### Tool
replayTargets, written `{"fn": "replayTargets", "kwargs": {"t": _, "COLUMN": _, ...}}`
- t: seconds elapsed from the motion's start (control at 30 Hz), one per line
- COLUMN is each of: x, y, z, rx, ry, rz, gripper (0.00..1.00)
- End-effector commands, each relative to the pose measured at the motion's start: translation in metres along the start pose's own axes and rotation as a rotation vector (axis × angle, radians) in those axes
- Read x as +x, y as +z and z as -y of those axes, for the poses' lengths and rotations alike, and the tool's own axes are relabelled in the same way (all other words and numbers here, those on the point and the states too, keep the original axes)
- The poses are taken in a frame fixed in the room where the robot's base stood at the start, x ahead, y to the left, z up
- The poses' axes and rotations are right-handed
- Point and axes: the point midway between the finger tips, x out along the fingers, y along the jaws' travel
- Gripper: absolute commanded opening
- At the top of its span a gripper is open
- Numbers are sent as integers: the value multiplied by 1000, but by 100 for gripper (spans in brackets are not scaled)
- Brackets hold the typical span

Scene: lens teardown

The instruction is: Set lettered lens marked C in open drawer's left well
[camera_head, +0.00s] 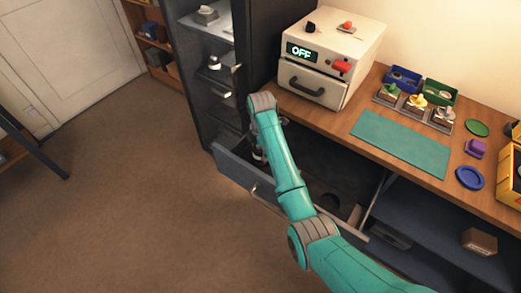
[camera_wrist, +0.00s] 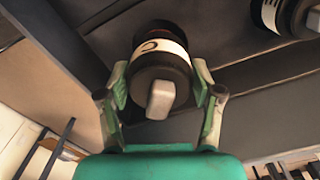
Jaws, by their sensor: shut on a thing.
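My gripper (camera_wrist: 160,85) is shut on a black lens (camera_wrist: 160,68). The lens has a pale band with a dark curved mark that looks like a C, partly turned from view, and a grey knob facing the wrist camera. The open drawer (camera_head: 228,170) lies under my arm in the head view; its dark interior also shows in the wrist view (camera_wrist: 235,75). A dark lens-like shape (camera_head: 258,156) shows beside my arm at the drawer's left end. The left well is hidden, so I cannot tell whether the lens is seated.
Another black lens with a lettered white band (camera_wrist: 272,14) is at the wrist view's upper right. The worktop holds a white box reading OFF (camera_head: 325,65), a teal mat (camera_head: 402,143) and lens stands (camera_head: 414,106). A dark shelf unit (camera_head: 195,75) stands left of the drawer.

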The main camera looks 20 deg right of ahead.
Motion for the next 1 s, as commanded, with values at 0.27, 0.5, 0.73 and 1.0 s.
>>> {"fn": "replayTargets", "kwargs": {"t": 0.27, "x": 1, "y": 0, "z": -1, "rx": 0, "ry": 1, "rz": 0, "gripper": 30}}
{"fn": "replayTargets", "kwargs": {"t": 0.5, "x": 6, "y": 0, "z": 0, "rx": 0, "ry": 1, "rz": 0, "gripper": 30}}
{"fn": "replayTargets", "kwargs": {"t": 0.73, "x": 10, "y": 0, "z": 0, "rx": 0, "ry": 1, "rz": 0, "gripper": 30}}
{"fn": "replayTargets", "kwargs": {"t": 1.0, "x": 16, "y": 0, "z": 0, "rx": 0, "ry": 1, "rz": 0, "gripper": 30}}
